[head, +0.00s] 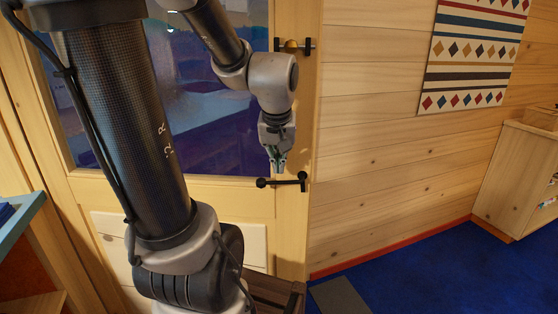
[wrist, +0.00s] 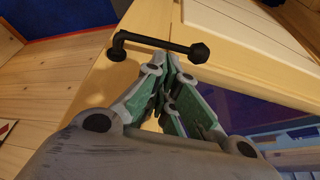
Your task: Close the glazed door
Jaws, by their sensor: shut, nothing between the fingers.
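The glazed door (head: 262,205) has a pale wooden frame around a dark, reflective pane (head: 215,125). It fills the left and middle of the head view, largely behind my arm. I cannot tell whether it is fully shut or slightly ajar. Its black lever handle (head: 283,182) sits low on the right stile and also shows across the upper part of the wrist view (wrist: 155,43). My gripper (head: 279,170) is shut and empty, pointing down just above the handle. In the wrist view its fingertips (wrist: 172,58) are close to the bar; contact cannot be made out.
A second black fitting with a brass-coloured knob (head: 292,46) is higher on the door's right edge. A plank wall with a patterned hanging (head: 470,55) is to the right. A wooden cabinet (head: 515,180) stands far right. The blue floor (head: 420,275) is open at lower right.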

